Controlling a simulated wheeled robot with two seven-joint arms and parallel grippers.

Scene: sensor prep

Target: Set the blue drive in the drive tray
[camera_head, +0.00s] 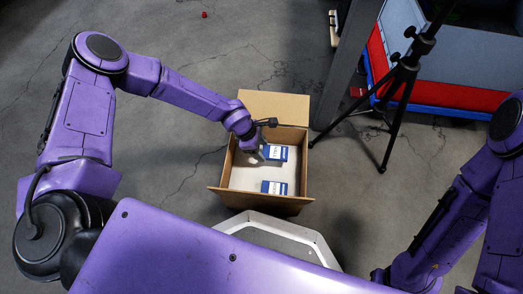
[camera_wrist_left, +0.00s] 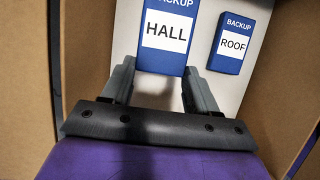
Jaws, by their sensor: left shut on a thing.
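Two blue drives with white labels are inside an open cardboard box (camera_head: 259,200). The drive marked HALL (camera_wrist_left: 167,36) is between my left gripper's fingers. It shows at the upper right inside the box in the head view (camera_head: 277,153). My left gripper (camera_wrist_left: 160,82) is shut on it, reaching into the box from the left (camera_head: 259,153). A second, ROOF-marked drive (camera_wrist_left: 234,43) lies apart from the fingers; in the head view it is lower in the box (camera_head: 274,187). A white surface (camera_head: 243,177) lines the box floor; I cannot tell whether it is the drive tray. My right gripper is out of view.
The box's brown walls stand close around my left gripper; one flap (camera_head: 275,106) is folded open at the back. A black tripod (camera_head: 398,95) stands to the right of the box, before a red and blue bin (camera_head: 440,98). A small red object (camera_head: 204,15) lies on the floor.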

